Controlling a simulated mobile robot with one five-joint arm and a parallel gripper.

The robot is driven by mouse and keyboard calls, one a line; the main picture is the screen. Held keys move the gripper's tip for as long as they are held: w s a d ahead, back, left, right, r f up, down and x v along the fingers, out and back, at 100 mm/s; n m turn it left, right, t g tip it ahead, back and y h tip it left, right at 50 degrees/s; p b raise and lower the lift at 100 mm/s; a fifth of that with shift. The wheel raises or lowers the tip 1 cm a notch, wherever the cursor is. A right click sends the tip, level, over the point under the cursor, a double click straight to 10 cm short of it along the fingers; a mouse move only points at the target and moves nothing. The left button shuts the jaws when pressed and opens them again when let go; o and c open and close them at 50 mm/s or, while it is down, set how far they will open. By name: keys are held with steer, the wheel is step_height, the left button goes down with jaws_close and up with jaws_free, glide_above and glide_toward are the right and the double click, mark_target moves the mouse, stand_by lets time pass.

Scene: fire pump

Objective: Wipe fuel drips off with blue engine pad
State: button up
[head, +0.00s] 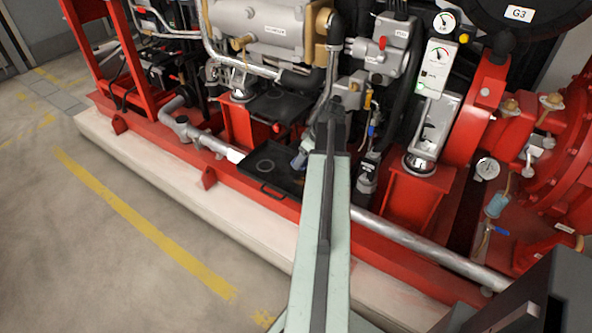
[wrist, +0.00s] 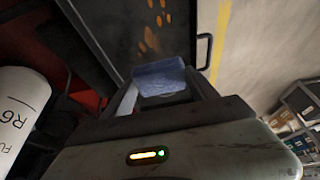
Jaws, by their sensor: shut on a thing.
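My gripper (wrist: 163,98) is shut on a blue pad (wrist: 160,76), which sits between the fingertips in the wrist view. In the head view the black tray (head: 286,180) sits low on the red base. Whether the pad touches the tray I cannot tell.
A white cylinder (wrist: 20,108) marked R6 stands close at left in the wrist view. The engine (head: 262,25) and a silver pipe (head: 435,250) crowd around my arm. The red base frame (head: 255,192) edges the tray. Open floor (head: 90,260) lies at left.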

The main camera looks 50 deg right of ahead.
mark_target(306, 161)
steer(key=f, duration=0.1)
steer(key=f+b, duration=0.2)
steer(key=shift+w+f, duration=0.25)
steer(key=shift+f, duration=0.1)
